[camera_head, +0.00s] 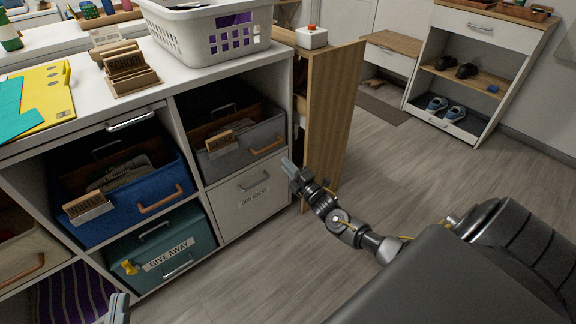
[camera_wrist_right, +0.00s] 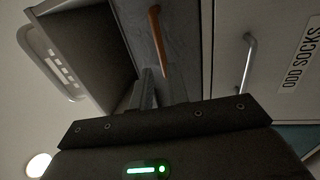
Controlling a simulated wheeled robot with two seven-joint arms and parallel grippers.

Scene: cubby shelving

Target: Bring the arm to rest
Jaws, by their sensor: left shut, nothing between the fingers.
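My right arm reaches in from the right of the head view. Its gripper (camera_head: 289,167) is in front of the shelving's right end, close to the odd-socks drawer and the wooden side panel. In the right wrist view its fingers (camera_wrist_right: 160,88) point at the drawer fronts. I see nothing held, but their spacing is unclear. My left gripper (camera_head: 118,308) shows only as a grey tip at the bottom left edge of the head view, shut and empty. The rest of the left arm is out of view.
The cubby unit holds a blue bin (camera_head: 120,225), grey bin (camera_head: 236,151), teal give-away bin (camera_head: 150,262) and white odd-socks drawer (camera_head: 240,203). A white basket (camera_head: 190,48) stands on top. A wooden cabinet (camera_head: 335,120) is behind the right gripper. Open floor (camera_head: 400,160) lies to the right.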

